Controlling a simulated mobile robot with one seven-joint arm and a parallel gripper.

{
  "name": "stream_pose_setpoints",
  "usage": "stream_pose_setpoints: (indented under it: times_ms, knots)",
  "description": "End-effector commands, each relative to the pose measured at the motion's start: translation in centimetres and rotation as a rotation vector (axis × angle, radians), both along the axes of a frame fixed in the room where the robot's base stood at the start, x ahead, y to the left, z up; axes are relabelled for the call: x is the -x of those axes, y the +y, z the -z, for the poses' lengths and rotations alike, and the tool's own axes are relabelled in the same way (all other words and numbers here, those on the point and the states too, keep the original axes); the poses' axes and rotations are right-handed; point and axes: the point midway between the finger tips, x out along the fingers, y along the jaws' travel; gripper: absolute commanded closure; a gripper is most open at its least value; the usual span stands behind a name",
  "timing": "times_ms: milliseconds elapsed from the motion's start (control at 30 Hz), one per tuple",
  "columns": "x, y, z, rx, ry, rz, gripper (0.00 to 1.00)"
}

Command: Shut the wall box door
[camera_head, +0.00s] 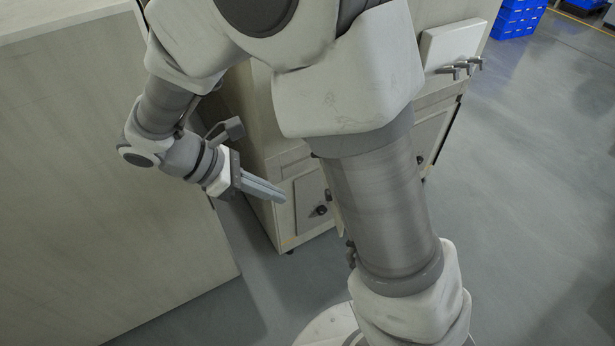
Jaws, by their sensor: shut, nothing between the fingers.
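My gripper (283,197) is shut and empty, its two long grey fingers together and pointing right and slightly down. It hangs in front of a pale cabinet (262,125). A small panel (307,193) with a dark round knob (320,210) is low on that cabinet, just right of the fingertips. I cannot tell whether the fingers touch it. No wall box or its door can be made out with certainty. My arm covers much of the middle of the view.
A large pale flat-sided block (90,190) fills the left. A white plate (455,45) with several metal levers (462,68) is on the cabinet at upper right. Blue crates (517,17) stand far back. Grey floor (530,170) is open on the right.

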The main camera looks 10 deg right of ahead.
Motion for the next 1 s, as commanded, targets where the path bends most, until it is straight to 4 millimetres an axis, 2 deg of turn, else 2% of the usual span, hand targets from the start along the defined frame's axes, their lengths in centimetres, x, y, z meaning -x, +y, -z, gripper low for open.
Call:
stream_pose_setpoints:
  times_ms: [167,533,733,1000]
  knots:
    - [0.1,-1.8,1.7,0.003,0.002,0.004,1.00]
    - [0.4,-7.2,7.3,0.001,0.004,0.005,1.00]
    - [0.4,-10.0,6.9,-0.001,-0.001,0.006,1.00]
    - [0.4,-11.0,6.8,-0.001,0.000,0.003,1.00]
